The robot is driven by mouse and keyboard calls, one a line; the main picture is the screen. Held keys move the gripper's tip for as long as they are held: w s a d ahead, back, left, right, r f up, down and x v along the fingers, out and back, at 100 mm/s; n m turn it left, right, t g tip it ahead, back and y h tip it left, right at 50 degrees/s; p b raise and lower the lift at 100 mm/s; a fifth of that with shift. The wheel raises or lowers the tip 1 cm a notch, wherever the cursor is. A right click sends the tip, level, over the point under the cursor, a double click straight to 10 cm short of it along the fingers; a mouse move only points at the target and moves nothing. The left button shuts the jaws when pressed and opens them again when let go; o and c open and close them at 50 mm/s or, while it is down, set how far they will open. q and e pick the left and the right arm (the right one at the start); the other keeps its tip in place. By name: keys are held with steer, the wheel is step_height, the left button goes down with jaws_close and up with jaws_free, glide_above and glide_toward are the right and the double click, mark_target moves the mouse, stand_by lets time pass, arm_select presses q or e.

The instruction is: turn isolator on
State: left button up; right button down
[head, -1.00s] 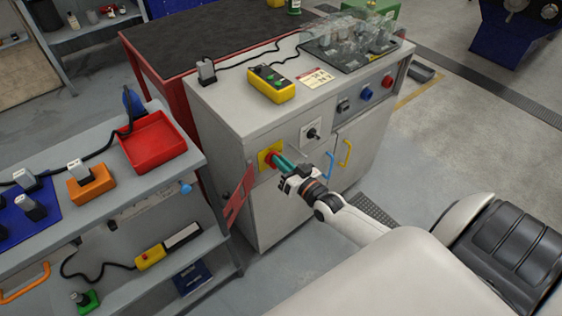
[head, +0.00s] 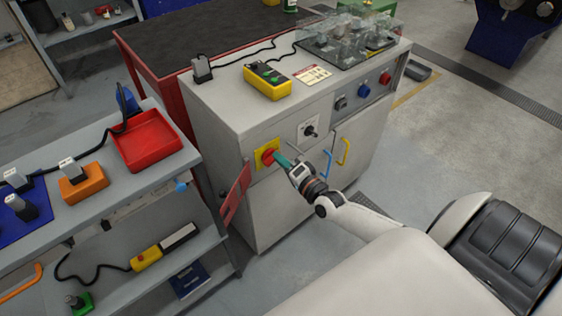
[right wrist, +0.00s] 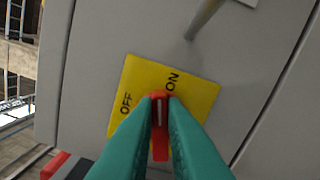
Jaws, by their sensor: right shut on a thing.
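The isolator is a red rotary handle (head: 267,157) on a yellow plate (head: 261,164) on the grey cabinet's front. In the right wrist view the yellow plate (right wrist: 196,98) reads OFF on the left and ON at the upper right. The red handle (right wrist: 160,148) stands upright in that picture, its white line pointing up, nearer the ON word than OFF. My right gripper (head: 277,159) has its teal fingers closed on the handle from both sides; the fingertips (right wrist: 161,102) also show in the wrist view. The fingers hide part of the plate. My left gripper is not in view.
A black rotary switch (head: 309,131) sits right of the isolator, its lever close above my gripper. A red hinged flap (head: 236,192) sticks out at left. A grey shelf bench (head: 150,187) stands left.

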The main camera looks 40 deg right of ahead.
steer(key=shift+f+m+b, duration=0.25)
steer(key=shift+m+b, duration=0.3)
steer(key=shift+m, duration=1.15)
steer(key=c, duration=1.5)
jaws_free()
steer(key=shift+d, duration=0.1)
steer(key=s, duration=0.8)
steer(key=s+d, duration=0.1)
steer(key=s, duration=0.3)
